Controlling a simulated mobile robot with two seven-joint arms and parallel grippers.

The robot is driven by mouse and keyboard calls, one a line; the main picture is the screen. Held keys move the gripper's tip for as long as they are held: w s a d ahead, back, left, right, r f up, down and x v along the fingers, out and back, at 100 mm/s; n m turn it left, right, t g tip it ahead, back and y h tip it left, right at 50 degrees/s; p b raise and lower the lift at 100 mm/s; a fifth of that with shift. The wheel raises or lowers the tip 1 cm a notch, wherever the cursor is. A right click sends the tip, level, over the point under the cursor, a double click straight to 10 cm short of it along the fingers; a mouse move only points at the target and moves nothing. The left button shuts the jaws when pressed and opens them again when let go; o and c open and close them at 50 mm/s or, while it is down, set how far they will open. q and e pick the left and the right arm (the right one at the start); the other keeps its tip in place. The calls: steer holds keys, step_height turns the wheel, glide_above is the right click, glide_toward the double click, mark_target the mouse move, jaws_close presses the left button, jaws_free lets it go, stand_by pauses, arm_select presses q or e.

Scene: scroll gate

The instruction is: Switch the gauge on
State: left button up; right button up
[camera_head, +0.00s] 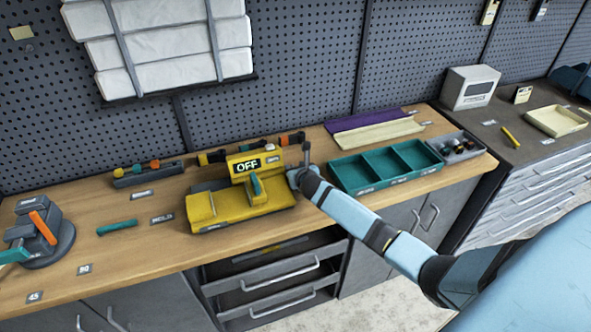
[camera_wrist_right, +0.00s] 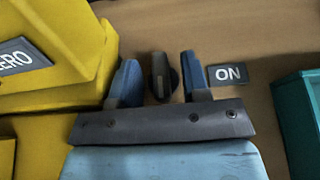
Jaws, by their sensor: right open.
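The yellow gauge (camera_head: 225,209) sits on the wooden bench, with a display (camera_head: 247,167) reading OFF and a teal lever on top. My right gripper (camera_head: 298,174) is just right of it, low over the bench. In the right wrist view the two blue fingers of my right gripper (camera_wrist_right: 158,66) are open, one on each side of a dark knob (camera_wrist_right: 159,78). I cannot tell whether they touch it. An ON label (camera_wrist_right: 228,74) lies right of the fingers. The yellow gauge body (camera_wrist_right: 70,45) with a ZERO label is at the left.
A teal tray (camera_head: 385,167) with compartments stands close right of my right gripper; its edge shows in the wrist view (camera_wrist_right: 297,120). Handled tools (camera_head: 215,157) lie behind the gauge. A grey vise (camera_head: 38,238) is at the far left.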

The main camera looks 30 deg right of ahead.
steer(key=shift+c, duration=0.4)
jaws_close()
steer(key=shift+r, duration=0.1)
